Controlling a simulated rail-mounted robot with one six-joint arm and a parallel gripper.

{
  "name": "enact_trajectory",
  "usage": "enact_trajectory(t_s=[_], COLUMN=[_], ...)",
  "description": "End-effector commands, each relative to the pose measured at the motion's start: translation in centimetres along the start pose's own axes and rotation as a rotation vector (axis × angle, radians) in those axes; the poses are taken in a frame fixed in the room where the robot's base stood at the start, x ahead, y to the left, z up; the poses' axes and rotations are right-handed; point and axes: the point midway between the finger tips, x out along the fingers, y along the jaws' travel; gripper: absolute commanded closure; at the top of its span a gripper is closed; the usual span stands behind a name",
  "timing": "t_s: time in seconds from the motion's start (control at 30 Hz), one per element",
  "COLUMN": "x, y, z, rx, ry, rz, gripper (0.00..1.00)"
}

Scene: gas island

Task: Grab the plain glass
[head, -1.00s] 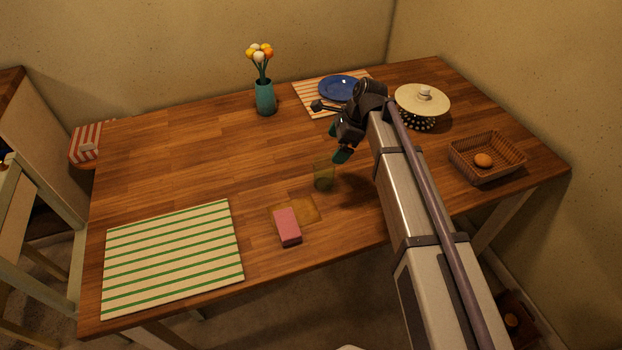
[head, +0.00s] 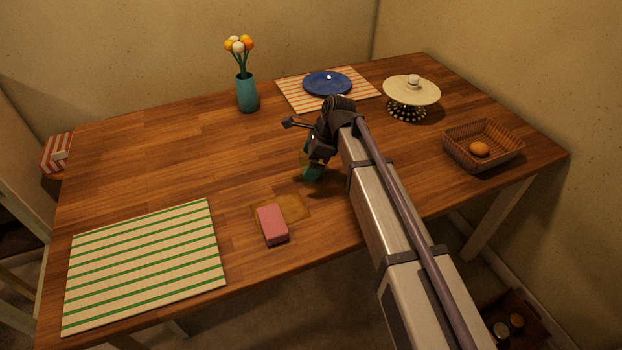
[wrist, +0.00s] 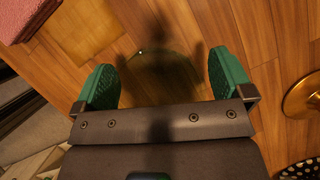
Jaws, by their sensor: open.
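My gripper (head: 313,172) is low over the wooden table, with green finger pads spread apart. In the wrist view my gripper (wrist: 163,80) is open, and the faint rim of the clear plain glass (wrist: 160,54) shows between and just ahead of the fingers. In the head view the glass (head: 303,157) is mostly hidden behind my gripper, with only a yellowish edge showing. I cannot tell whether a finger touches it.
A pink sponge (head: 272,225) lies on a brownish patch (head: 292,205) left of my gripper. A striped mat (head: 145,262) is at the front left. A teal vase (head: 247,93), blue plate (head: 327,83), cake stand (head: 411,90) and wicker basket (head: 483,160) stand farther off.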

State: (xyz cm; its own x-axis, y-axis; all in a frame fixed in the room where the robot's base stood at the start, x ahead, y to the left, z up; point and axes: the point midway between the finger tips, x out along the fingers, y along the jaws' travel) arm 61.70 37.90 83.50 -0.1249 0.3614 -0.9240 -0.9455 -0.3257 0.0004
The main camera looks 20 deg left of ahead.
Motion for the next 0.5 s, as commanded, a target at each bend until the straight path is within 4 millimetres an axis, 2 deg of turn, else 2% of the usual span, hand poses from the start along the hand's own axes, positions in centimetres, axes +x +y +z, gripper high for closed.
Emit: enact_trajectory(t_s=[0.2, 0.5], x=[0.04, 0.04], y=[0.0, 0.0], z=[0.05, 0.05], rx=[0.001, 0.0], ry=[0.0, 0.0], rz=[0.0, 0.0], gripper=[0.03, 0.31])
